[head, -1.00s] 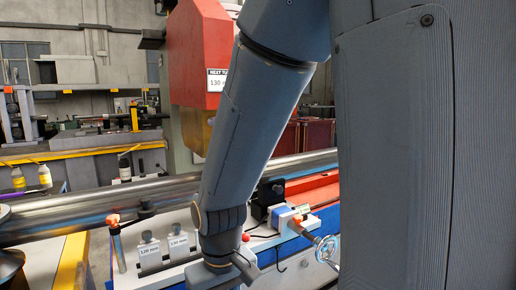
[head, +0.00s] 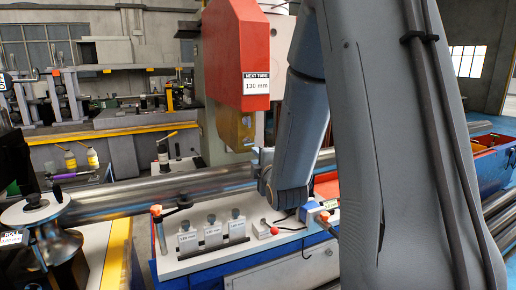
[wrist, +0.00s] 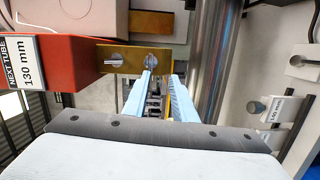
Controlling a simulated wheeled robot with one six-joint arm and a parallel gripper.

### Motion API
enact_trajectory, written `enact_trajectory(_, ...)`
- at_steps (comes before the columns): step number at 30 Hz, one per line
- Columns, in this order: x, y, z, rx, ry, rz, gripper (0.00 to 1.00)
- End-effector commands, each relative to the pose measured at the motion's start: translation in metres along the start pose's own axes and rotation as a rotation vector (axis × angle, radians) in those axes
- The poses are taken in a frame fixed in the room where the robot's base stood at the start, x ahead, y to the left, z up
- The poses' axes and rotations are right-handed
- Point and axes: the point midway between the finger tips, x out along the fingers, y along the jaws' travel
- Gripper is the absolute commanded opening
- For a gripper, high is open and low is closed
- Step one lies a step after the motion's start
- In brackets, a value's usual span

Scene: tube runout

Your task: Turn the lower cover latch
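The red cover (head: 243,50) with a "NEXT TUBE 130 mm" label hangs above the tube, with a yellow part (head: 236,128) below it. The wrist view is turned sideways and shows the red cover (wrist: 65,65) at left. Beside it is the yellow plate (wrist: 133,48) with two round latches; the right one (wrist: 151,58) is farther from the red cover, so lower. My gripper (wrist: 164,76) is open and empty in the wrist view. Its left fingertip appears just below the right latch in the picture; I cannot tell whether they touch. My arm hides the fingers in the head view.
A long steel tube (head: 150,192) crosses in front of the cover, and it runs close right of my fingers in the wrist view (wrist: 213,65). Several labelled grey blocks (head: 212,232) stand on the white bench top (head: 185,265). A roll stand (head: 35,212) is at left.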

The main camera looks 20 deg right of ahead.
Motion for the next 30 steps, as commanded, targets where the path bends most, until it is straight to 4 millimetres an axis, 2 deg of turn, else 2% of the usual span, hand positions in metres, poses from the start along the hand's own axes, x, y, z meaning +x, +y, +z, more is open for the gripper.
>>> enact_trajectory(3,0.001,0.013,0.003,-0.049,0.000,0.050,0.25)
enact_trajectory(8,0.009,0.016,0.003,-0.061,0.001,0.063,0.25)
enact_trajectory(27,0.076,0.019,0.002,-0.058,0.002,0.060,0.25)
enact_trajectory(30,0.079,0.019,0.002,-0.058,0.001,0.060,0.25)
